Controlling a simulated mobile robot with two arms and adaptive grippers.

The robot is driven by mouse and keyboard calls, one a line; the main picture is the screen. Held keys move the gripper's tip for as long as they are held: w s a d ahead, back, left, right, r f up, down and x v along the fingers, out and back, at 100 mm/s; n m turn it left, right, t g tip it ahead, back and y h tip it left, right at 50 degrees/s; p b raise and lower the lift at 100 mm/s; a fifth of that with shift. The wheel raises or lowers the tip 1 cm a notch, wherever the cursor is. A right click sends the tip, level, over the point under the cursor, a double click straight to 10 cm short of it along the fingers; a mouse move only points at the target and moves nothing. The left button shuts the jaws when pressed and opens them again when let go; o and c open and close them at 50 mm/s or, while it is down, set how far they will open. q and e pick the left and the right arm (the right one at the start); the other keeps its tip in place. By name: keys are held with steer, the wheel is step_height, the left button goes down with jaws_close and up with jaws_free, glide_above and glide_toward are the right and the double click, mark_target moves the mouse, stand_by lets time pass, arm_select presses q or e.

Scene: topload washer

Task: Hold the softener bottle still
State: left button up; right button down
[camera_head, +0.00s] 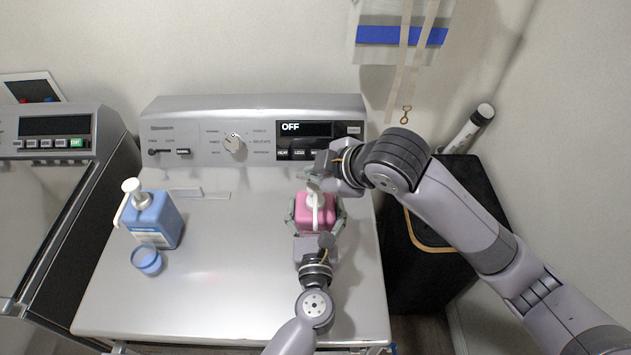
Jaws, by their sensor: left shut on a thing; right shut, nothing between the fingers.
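A pink pump bottle (304,213) with a white pump top (313,190) stands upright on the washer lid (235,290), toward its right side. I take it to be the softener bottle; no label is readable. My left gripper (317,215) comes from below and is shut on the pink bottle, with a finger at each side. My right gripper (312,183) comes in from the right, shut and empty, at the top of the pump. I cannot tell whether it touches the pump. It hides part of the bottle's far side.
A blue pump bottle (155,222) and a small blue cup (147,260) stand on the lid's left side. The control panel (250,135) reads OFF behind. A black bin (440,265) stands to the right. The middle of the lid is clear.

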steer(key=shift+f, duration=1.1)
stand_by(1.1)
steer(key=shift+r, duration=1.5)
steer(key=shift+r, duration=0.1)
steer(key=shift+r, duration=2.45)
step_height(320, 180, up, 4)
steer(key=shift+f, duration=0.1)
steer(key=shift+f, duration=0.1)
